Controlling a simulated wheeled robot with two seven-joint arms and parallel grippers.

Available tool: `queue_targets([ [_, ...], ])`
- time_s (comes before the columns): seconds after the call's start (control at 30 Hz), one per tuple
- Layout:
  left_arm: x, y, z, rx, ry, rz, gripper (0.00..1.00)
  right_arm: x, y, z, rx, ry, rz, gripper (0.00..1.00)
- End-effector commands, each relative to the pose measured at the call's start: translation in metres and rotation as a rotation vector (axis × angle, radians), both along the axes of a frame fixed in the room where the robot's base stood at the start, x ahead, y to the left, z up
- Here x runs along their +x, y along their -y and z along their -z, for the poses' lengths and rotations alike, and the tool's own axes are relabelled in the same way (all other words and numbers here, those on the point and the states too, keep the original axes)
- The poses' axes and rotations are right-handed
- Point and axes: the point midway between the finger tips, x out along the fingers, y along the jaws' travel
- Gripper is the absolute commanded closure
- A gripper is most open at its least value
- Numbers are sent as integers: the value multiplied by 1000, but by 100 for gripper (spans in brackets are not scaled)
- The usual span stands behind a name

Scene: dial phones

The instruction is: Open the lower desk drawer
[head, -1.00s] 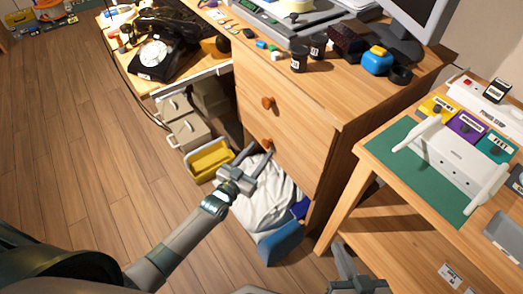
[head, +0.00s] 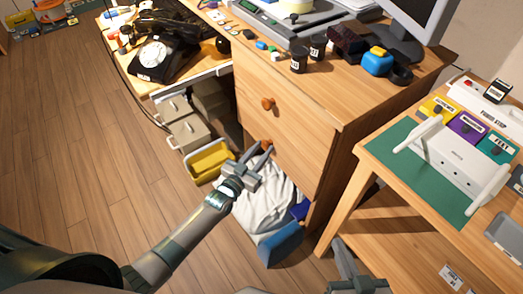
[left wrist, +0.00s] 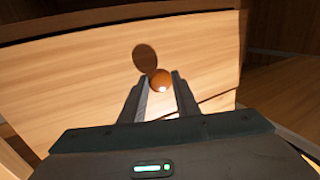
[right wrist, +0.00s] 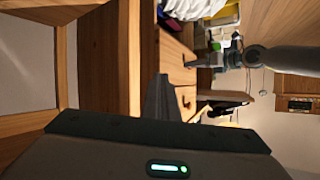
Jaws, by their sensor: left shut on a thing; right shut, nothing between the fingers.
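The wooden desk has two drawer fronts with round knobs. The upper knob (head: 268,103) is free. The lower drawer front (head: 300,168) looks flush with the desk. Its orange-brown knob (left wrist: 161,79) sits between the fingertips of my left gripper (left wrist: 160,88), which is shut on it. In the head view this left gripper (head: 260,153) partly hides the lower knob. My right gripper (head: 346,262) is at the bottom of the head view, away from the drawer. It is shut and empty, and its fingers also show in the right wrist view (right wrist: 160,100).
Below the drawer lie a white cloth bag (head: 262,205), a blue object (head: 281,244) and a yellow bin (head: 208,160). A side table (head: 350,190) with a green mat stands at the right. Open wooden floor (head: 80,160) is at the left.

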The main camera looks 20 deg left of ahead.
Motion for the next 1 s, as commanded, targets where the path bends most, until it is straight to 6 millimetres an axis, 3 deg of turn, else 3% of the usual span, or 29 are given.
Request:
queue_targets([
  [0.17, -6, -5, 0, 1, -2, 0, 100, -3, 2, 4, -7, -33, -1, 100],
  [0.47, -33, -26, -1, 4, -4, 0, 100, -27, 17, 34, -64, -250, 0, 100],
  [0.6, -54, -42, -1, 5, -4, 1, 100, -47, 28, 50, -97, -392, -2, 100],
  [0.77, -81, -64, -1, 5, -5, 0, 100, -52, 39, 55, -140, -450, 6, 100],
  [1.0, -134, -104, -1, 5, -7, 0, 100, -62, 58, 60, -204, -549, 23, 100],
])
